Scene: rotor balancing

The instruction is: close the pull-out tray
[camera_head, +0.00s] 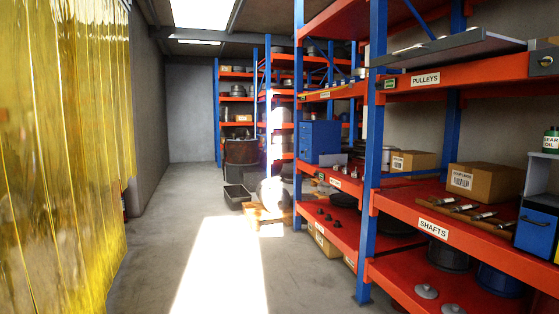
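A flat grey tray (455,47) is at the upper right, on the orange-red shelf labelled PULLEYS (425,80). It looks pulled out, with its front edge reaching forward past the shelf beam toward the aisle. A small dark item lies on its left part, too small to make out. The back of the tray is hidden by its angle and the picture's right side. My gripper is not in view.
Blue posts (371,150) carry the shelves on the right. A lower shelf holds a cardboard box (485,182), shafts and a blue cabinet (537,230). Yellow strip curtains (60,150) hang left. The concrete aisle (190,215) is open; a black crate (237,195) stands further back.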

